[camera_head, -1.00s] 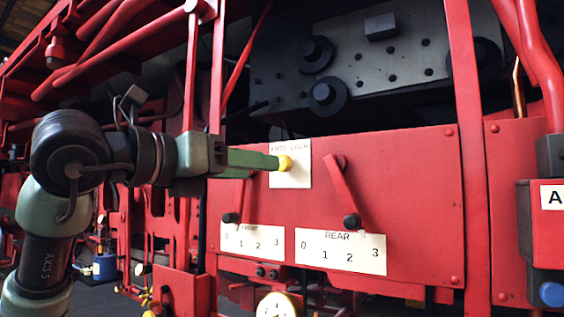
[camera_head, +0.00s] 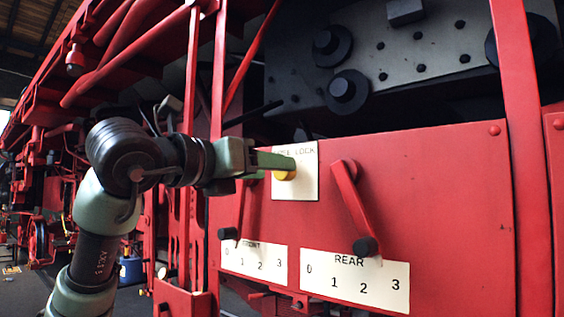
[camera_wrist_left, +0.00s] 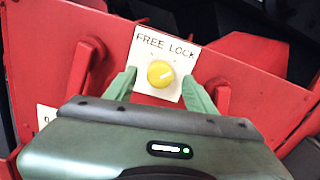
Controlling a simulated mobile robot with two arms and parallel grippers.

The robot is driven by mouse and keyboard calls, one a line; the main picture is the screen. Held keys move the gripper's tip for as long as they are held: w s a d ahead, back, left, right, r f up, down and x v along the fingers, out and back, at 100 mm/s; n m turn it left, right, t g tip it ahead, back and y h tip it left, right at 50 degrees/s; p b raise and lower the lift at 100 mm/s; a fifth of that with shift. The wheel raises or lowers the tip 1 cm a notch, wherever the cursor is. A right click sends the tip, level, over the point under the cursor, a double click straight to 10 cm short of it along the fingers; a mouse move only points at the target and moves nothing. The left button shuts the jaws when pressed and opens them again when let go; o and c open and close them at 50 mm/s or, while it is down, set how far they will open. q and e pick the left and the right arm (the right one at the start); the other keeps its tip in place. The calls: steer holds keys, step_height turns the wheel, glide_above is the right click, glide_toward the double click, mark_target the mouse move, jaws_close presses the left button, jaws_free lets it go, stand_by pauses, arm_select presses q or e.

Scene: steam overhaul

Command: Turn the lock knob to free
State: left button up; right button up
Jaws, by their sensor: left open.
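The yellow lock knob (camera_head: 285,175) sits on a white plate (camera_head: 309,179) on the red panel, partly hidden by a green finger in the head view. The left wrist view shows the whole knob (camera_wrist_left: 161,73) under the words FREE and LOCK, with a pale pointer line that seems to point right, toward the LOCK side. My left gripper (camera_head: 276,162) is open at the plate. In the left wrist view its two green fingers (camera_wrist_left: 159,77) stand on either side of the knob, with gaps between. My right gripper is not in view.
Two red levers with black ends, the front one (camera_head: 238,205) and the rear one (camera_head: 352,205), flank the plate, above the FRONT (camera_head: 254,259) and REAR (camera_head: 354,283) number scales. A red upright (camera_head: 524,150) stands at the right. Dark round fittings (camera_head: 348,92) lie above the panel.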

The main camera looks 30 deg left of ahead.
arm_select(q)
steer(key=w, duration=0.3)
steer(key=w+p, duration=0.1)
steer(key=shift+w+d+f, duration=0.15)
steer(key=shift+d+f, duration=0.05)
steer(key=shift+d, duration=0.1)
steer(key=shift+s+r, duration=0.1)
steer(key=shift+s, duration=0.15)
steer(key=c, duration=1.2)
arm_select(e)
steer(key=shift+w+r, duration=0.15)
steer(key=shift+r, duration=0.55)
